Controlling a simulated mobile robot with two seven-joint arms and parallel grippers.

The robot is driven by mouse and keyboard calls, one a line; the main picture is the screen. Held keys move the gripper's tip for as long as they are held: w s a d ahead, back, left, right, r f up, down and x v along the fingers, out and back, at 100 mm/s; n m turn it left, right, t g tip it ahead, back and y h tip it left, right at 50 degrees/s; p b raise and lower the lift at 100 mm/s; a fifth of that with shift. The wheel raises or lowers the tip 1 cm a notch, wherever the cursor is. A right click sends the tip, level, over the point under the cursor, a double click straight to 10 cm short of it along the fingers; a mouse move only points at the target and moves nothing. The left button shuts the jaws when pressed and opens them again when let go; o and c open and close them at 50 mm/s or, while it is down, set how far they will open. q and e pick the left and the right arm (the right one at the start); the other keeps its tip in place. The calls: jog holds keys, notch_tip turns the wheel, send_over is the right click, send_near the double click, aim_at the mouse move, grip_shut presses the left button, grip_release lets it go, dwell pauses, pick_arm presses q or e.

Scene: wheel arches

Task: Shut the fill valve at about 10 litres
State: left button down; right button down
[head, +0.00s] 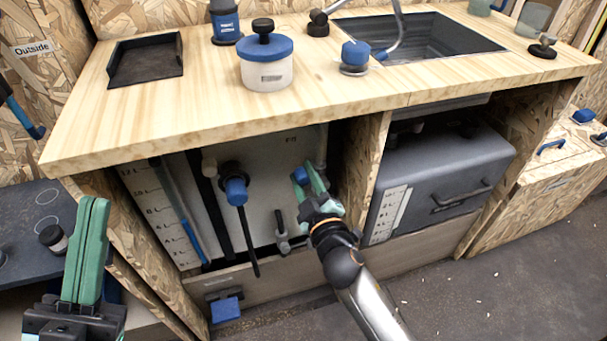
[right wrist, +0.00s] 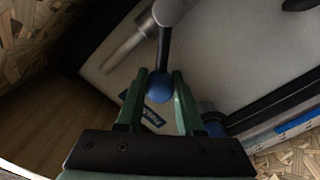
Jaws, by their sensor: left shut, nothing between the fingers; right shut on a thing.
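The fill valve's blue knob (head: 300,175) is at the right side of the pale tank (head: 285,155) under the counter. In the right wrist view the blue knob (right wrist: 160,88) sits between the green fingertips, on a dark lever. My right gripper (head: 312,182) is shut on it. A level gauge (head: 160,212) with a numbered scale is on the tank's left. Its blue column (head: 190,238) ends part-way up, apparently below the 10 mark; the exact reading is too small to tell. My left gripper (head: 95,208) is shut, empty and upright at the lower left.
A second blue-handled valve (head: 236,190) with a hanging black hose is on the tank's middle. A grey box (head: 440,175) stands right of the wooden divider. The counter (head: 180,110) overhangs my right gripper. A blue-lidded jar (head: 266,65) and a sink (head: 425,45) are above.

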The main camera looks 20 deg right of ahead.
jog(key=shift+w+r, duration=0.1)
jog(key=shift+r, duration=0.05)
jog(key=c, duration=0.5)
grip_release()
jog(key=shift+f, duration=0.2)
